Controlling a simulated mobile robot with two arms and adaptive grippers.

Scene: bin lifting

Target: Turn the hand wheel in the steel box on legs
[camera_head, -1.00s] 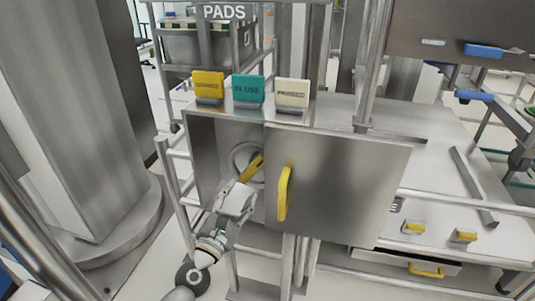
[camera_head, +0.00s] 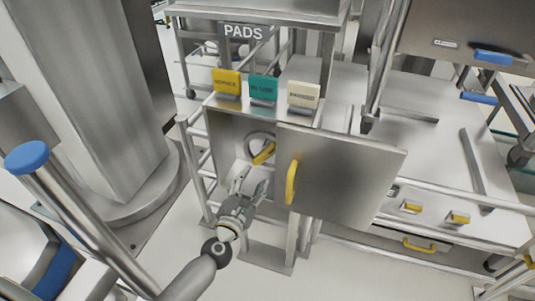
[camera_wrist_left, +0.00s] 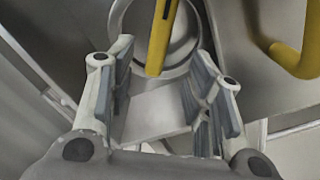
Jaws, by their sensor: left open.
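The steel box (camera_head: 226,135) on legs stands in the middle of the head view, its door (camera_head: 340,175) swung open to the right with a yellow handle (camera_head: 292,183). My left gripper (camera_head: 250,178) is open and empty in front of the box opening, just below the yellow grip. In the left wrist view, the wheel (camera_wrist_left: 184,52) and its yellow grip (camera_wrist_left: 162,38) lie ahead, between and beyond the open fingers (camera_wrist_left: 158,88). My right gripper is not in view.
Yellow, teal and cream signs (camera_head: 263,88) stand on top of the box. A steel bench (camera_head: 440,150) with yellow-handled parts is at the right. A large steel column (camera_head: 95,110) is at the left. A blue-capped post (camera_head: 27,157) stands at the near left.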

